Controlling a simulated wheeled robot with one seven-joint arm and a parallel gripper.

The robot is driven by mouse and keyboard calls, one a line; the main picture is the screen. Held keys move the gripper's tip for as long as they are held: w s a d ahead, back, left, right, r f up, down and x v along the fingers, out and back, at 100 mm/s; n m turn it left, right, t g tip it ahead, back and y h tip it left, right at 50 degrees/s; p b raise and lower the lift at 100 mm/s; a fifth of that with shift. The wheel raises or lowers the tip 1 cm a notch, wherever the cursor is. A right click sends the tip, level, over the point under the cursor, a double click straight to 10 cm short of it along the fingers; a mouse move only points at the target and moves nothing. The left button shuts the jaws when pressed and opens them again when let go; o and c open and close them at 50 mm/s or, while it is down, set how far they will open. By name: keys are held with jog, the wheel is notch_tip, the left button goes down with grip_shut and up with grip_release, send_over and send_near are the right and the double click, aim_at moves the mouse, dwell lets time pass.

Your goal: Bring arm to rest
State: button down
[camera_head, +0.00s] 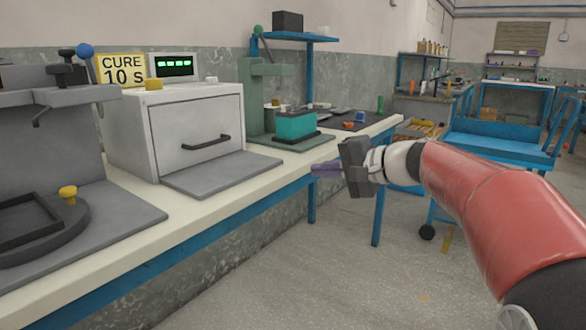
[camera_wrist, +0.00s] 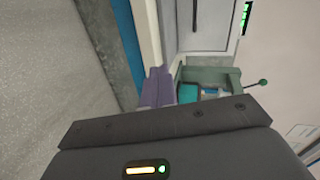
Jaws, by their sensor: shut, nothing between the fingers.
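My gripper (camera_head: 326,170) is at the end of my red and white arm, in the middle of the head view. Its purple fingers are together with nothing between them, and they point left toward the workbench's front edge. In the wrist view the shut fingers (camera_wrist: 157,88) show above the dark gripper body, with the bench edge and the green press behind them. The fingers look apart from everything, though the exact gap to the bench cannot be told.
The workbench (camera_head: 215,210) runs along the left. It carries a grey-white curing box (camera_head: 190,125) with its door closed, a green press (camera_head: 265,95) with a teal block (camera_head: 296,125), and a yellow sign (camera_head: 121,70). A blue cart (camera_head: 495,150) stands behind my arm. Open floor lies in front.

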jog(key=s+f+n+g+h+p, duration=0.1)
jog(key=s+f+h, duration=0.25)
jog(key=s, duration=0.45)
jog(key=s+f+n+g+h+p, duration=0.1)
jog(key=s+f+n+h, duration=0.15)
jog(key=s+f, duration=0.4)
jog(key=s+d+f+n+h, duration=0.1)
jog(key=s+d+f+h, duration=0.2)
jog(key=s, duration=0.5)
jog(key=s+d+f+n+h+p, duration=0.1)
jog(key=s+d+f+h, duration=0.2)
jog(key=s+d, duration=0.3)
jog(key=shift+s+f+g, duration=0.4)
jog(key=shift+s+f, duration=0.35)
jog(key=shift+s, duration=0.4)
